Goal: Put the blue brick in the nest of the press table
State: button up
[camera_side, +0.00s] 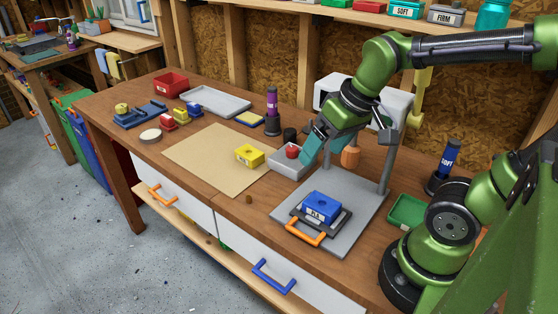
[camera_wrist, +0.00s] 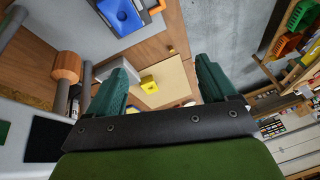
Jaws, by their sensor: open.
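The blue brick (camera_side: 319,208), with a white label on its front and a round hole on top, sits at the dark nest (camera_side: 345,222) of the grey press table (camera_side: 340,187). It looks level and within the dark frame; I cannot tell if it is fully seated. The nest has an orange handle (camera_side: 305,232) in front. My gripper (camera_side: 312,150) is open and empty, raised behind and above the brick, apart from it, near the white bin. In the wrist view the blue brick (camera_wrist: 122,14) shows at the top, outside my open gripper (camera_wrist: 160,75).
A white bin (camera_side: 285,164) with a red item stands beside the press table. A yellow brick (camera_side: 249,156) lies at the edge of the tan mat (camera_side: 205,158). The press's upright posts (camera_side: 386,165) and orange-brown ram (camera_side: 350,157) stand close to my gripper. A green tray (camera_side: 406,212) is at the right.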

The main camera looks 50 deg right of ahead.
jog(key=a+r+t, duration=0.1)
jog(key=s+a+r+m+t, duration=0.1)
jog(key=r+t, duration=0.1)
jog(key=shift+s+m+y, duration=0.15)
jog(key=shift+m+y, duration=0.15)
jog(key=shift+y, duration=0.1)
